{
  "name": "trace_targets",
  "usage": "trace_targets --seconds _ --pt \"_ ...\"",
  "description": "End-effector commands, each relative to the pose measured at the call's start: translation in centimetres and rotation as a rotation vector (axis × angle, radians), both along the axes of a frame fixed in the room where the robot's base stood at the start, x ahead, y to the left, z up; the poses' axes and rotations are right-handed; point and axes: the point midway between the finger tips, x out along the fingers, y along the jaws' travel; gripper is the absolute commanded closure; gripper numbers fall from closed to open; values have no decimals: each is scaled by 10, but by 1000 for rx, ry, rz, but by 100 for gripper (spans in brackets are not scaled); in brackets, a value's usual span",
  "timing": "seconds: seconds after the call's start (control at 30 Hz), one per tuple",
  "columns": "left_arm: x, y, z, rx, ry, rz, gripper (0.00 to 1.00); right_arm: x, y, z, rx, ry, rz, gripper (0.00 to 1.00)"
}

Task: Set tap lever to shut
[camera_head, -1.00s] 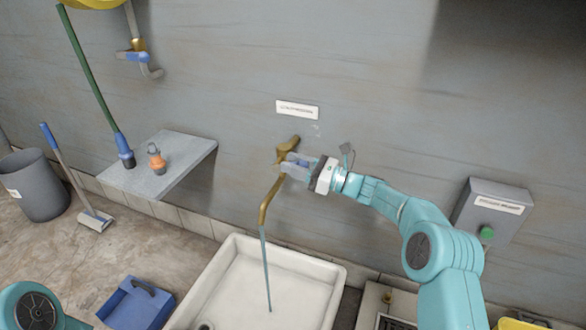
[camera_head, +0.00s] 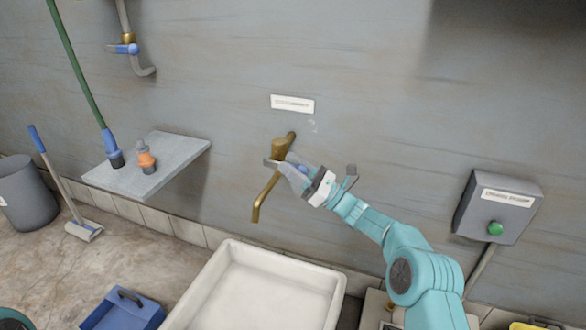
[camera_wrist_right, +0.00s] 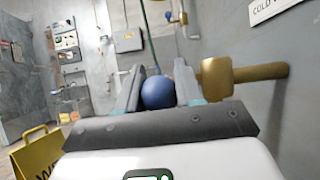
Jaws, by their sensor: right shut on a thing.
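The brass tap (camera_head: 264,192) sticks out from the grey wall above the white sink (camera_head: 225,292). No water shows below its spout. My right gripper (camera_head: 285,167) is at the tap body, reaching in from the right. In the right wrist view, a blue ball-shaped lever knob (camera_wrist_right: 158,92) sits between the fingers of my right gripper (camera_wrist_right: 160,88), which are shut on it. The brass tap body (camera_wrist_right: 220,78) is just right of the fingers there. The rest of the lever is mostly hidden by the fingers. My left gripper is not in view.
A grey wall shelf (camera_head: 180,158) at left holds an orange-and-grey bottle (camera_head: 146,159). A grey box with a green button (camera_head: 495,228) is on the wall at right.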

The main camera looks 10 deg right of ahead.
Motion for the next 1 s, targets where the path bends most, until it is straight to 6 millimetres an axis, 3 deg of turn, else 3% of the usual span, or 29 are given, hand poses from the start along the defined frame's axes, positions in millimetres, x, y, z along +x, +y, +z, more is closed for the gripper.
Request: trace_targets --seconds 0.2,0.23,0.3,0.67,1.0 --pt "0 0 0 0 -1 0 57 0 1 -6 -1 9 5 100" --pt "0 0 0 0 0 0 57 0 2 -6 -1 9 5 58" --pt "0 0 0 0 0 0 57 0 2 -6 -1 9 5 44" --pt "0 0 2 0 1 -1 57 -3 -4 -5 -1 7 3 44" --pt "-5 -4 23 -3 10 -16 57 -40 -60 -43 1 10 -1 44"
